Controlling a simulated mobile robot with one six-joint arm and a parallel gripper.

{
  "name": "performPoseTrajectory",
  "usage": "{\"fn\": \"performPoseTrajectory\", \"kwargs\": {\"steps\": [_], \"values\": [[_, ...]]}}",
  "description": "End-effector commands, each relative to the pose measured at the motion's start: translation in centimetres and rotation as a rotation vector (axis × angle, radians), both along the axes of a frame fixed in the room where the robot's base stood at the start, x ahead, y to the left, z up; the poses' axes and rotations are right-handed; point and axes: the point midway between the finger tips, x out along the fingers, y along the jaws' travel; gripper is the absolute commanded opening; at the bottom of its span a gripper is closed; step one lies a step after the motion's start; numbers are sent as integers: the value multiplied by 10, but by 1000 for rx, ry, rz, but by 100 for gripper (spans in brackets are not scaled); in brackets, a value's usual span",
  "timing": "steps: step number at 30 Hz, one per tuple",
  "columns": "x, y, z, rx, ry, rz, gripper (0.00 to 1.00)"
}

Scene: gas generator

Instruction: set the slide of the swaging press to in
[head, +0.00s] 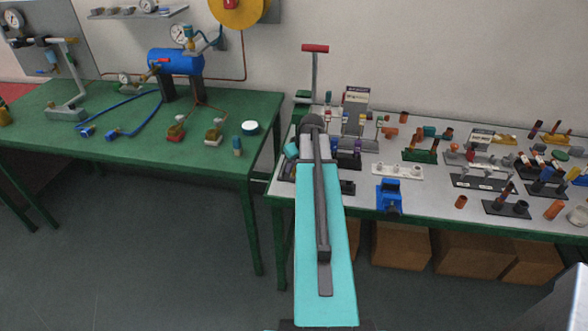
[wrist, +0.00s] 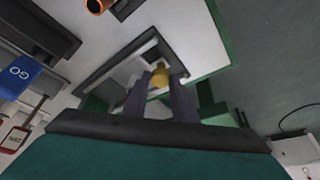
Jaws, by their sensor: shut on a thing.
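In the wrist view my gripper (wrist: 160,92) has its two grey fingers closed on a small yellow knob (wrist: 160,75). The knob sits by a dark, frame-shaped fixture (wrist: 118,64) on the pale tabletop. I cannot tell for sure whether this fixture is the swaging press, or how far in or out its slide stands. In the head view my arm reaches over the left end of the right-hand bench. It hides the fingers, the knob and most of the fixture there.
The right-hand bench (head: 365,222) holds a blue vise-like block (head: 389,196) and several small fittings. A red-handled upright (head: 315,70) stands behind my arm. The green bench (head: 215,150) is to the left, across a narrow gap. A blue GO card (wrist: 20,72) shows at left in the wrist view.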

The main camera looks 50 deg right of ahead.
Motion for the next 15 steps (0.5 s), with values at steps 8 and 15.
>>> {"fn": "performPoseTrajectory", "kwargs": {"steps": [8,15], "values": [[16,-25,0,-1,-1,0,0],[28,-45,-1,-1,-1,0,0]]}}
